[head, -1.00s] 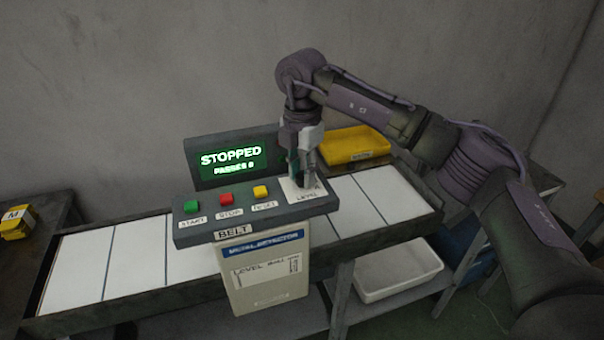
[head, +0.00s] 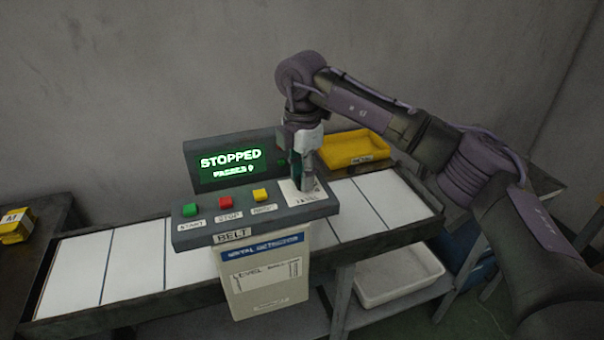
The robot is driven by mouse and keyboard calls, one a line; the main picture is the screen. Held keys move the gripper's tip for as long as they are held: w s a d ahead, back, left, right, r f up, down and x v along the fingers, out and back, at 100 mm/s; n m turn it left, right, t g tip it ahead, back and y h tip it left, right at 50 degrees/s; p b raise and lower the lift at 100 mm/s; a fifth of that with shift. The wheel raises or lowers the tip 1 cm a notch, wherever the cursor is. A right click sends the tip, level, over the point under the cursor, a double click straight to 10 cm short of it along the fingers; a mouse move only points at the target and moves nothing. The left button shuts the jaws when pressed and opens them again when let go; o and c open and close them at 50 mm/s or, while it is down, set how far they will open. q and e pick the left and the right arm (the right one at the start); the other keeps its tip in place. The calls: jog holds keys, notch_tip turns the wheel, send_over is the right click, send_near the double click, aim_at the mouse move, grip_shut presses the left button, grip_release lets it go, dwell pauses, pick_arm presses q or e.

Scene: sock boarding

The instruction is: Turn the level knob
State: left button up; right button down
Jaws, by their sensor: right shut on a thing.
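The control panel (head: 240,223) stands over the belt, with a green, a red and a yellow button in a row. At its right end is a white level plate (head: 311,196). My right gripper (head: 305,187) points down onto this plate and is shut on the level knob, which the fingers hide almost wholly. My left gripper is not in view.
The white belt (head: 137,259) runs left to right under the panel. A yellow tray (head: 357,150) sits behind it at right. A white bin (head: 398,278) is on the shelf below. A yellow box marked M (head: 16,226) is at far left.

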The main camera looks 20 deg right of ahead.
jog(key=c, duration=0.8)
grip_release()
jog(key=shift+c, duration=0.2)
jog(key=shift+r, duration=0.1)
notch_tip(320, 180, up, 12)
jog(key=shift+f, duration=0.2)
